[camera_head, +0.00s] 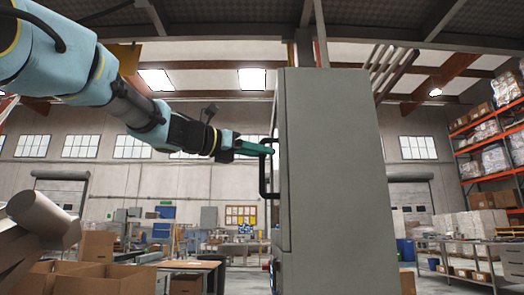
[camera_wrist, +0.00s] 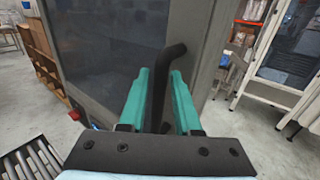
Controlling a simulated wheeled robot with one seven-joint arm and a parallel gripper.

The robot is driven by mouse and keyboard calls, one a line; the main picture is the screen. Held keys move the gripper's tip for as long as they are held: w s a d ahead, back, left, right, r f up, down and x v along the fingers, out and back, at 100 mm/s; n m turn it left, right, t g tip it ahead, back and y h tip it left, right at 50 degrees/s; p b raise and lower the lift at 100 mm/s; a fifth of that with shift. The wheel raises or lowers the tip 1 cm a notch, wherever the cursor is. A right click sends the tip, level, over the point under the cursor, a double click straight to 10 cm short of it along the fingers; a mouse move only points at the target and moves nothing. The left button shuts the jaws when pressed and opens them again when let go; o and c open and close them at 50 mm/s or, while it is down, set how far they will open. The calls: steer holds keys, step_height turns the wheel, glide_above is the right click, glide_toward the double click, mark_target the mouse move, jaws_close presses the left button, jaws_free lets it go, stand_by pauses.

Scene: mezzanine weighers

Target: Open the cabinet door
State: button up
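The tall grey cabinet (camera_head: 335,170) stands right of centre in the head view, its side panel facing me. Its door front is edge-on there and looks shut. A black bar handle (camera_head: 263,180) sticks out from the front on the left. My gripper (camera_head: 268,149) reaches the handle's upper part from the left. In the wrist view the door (camera_wrist: 110,45) has a dark panel in a grey frame. The handle (camera_wrist: 159,85) stands between the two teal fingers of my gripper (camera_wrist: 160,85). The fingers are apart, with narrow gaps beside the bar.
A roller conveyor (camera_wrist: 30,162) shows at the lower left of the wrist view. Bare floor (camera_wrist: 255,140) lies to the right there.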

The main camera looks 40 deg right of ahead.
steer(key=shift+d, duration=0.25)
jaws_close()
stand_by(1.4)
